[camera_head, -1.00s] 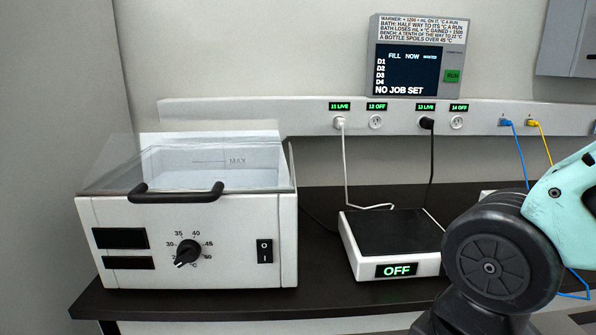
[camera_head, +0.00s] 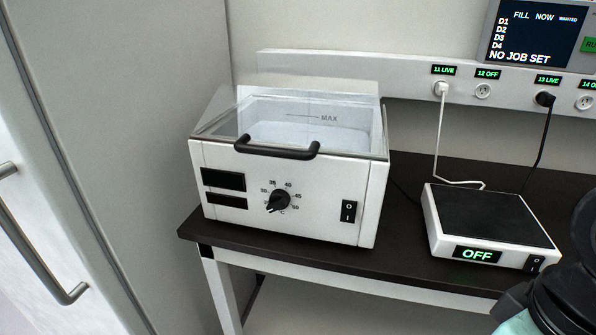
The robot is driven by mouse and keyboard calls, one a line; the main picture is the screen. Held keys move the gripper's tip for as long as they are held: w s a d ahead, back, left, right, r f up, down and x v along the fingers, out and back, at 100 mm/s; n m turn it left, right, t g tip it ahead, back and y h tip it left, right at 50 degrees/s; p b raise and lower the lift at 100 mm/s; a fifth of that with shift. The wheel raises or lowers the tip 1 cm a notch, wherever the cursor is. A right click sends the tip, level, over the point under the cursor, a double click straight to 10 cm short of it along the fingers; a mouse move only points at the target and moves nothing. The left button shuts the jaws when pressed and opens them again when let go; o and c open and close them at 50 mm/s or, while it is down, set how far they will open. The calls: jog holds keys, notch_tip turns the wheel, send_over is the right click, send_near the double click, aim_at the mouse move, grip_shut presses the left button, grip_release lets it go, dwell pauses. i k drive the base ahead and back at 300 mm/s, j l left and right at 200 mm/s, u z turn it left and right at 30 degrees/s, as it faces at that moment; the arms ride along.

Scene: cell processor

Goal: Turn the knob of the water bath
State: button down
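The water bath (camera_head: 300,222) is a white box at the left end of the dark bench. Its clear lid (camera_head: 225,118) with a black bar handle (camera_head: 276,149) is down over the basin. The black round knob (camera_head: 279,201) is on the front panel, inside a dial with marks up to 50; its pointer is directed to the lower left. Two dark displays are left of the knob and a black rocker switch (camera_head: 348,211) is to its right. My gripper is out of view; only part of my arm shows at the right edge.
A balance-like plate device (camera_head: 488,222) reading OFF stands right of the bath on the bench (camera_head: 400,262). A white socket rail (camera_head: 400,84) with two plugged cords runs behind. A screen (camera_head: 535,35) reads NO JOB SET. A door handle (camera_head: 40,265) is at far left.

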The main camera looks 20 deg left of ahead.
aim_at(279, 199)
jog(key=k+l+z, duration=0.1)
jog(key=l+z, duration=0.35)
jog(key=l, duration=0.25)
jog(key=l+z, duration=0.45)
jog(key=l, duration=0.25)
jog(key=k+j, duration=0.3)
jog(key=k+j+u, duration=0.1)
jog(key=k+j, duration=0.15)
jog(key=j, duration=0.2)
jog(key=k+j, duration=0.25)
jog(key=j, duration=0.15)
jog(key=k+j+u, duration=0.1)
jog(key=k+j, duration=0.2)
jog(key=j, duration=0.15)
jog(key=k+j, duration=0.25)
jog(key=j, duration=0.15)
jog(key=k+j+u, duration=0.1)
jog(key=k+j, duration=0.15)
jog(key=j, duration=0.2)
jog(key=k+j, duration=0.2)
jog(key=j, duration=0.2)
jog(key=k+j+u, duration=0.1)
jog(key=k+j, duration=0.15)
jog(key=j, duration=0.2)
jog(key=i+j, duration=0.2)
jog(key=i, duration=0.15)
jog(key=i+j, duration=0.15)
jog(key=i, duration=0.2)
